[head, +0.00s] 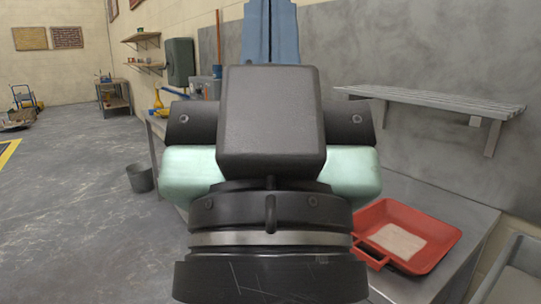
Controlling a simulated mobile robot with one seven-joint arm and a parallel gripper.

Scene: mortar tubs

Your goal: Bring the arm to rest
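The end of my own arm fills the middle of the head view, close to the camera. My gripper (270,125) is seen from behind as a black block on a dark round wrist with a silver band. Its fingertips are hidden, so I cannot see whether they are open, shut or holding something. Pale green rounded parts show on both sides of the black block; I cannot tell what they belong to. Whether the arm is moving does not show in this single picture.
A grey bench (458,216) runs along the right wall, with a red tray (442,249) on it. A slatted shelf (440,96) hangs above. A grey bin (522,262) stands at the lower right. A dark bucket (140,178) stands on the floor; the left floor is mostly clear.

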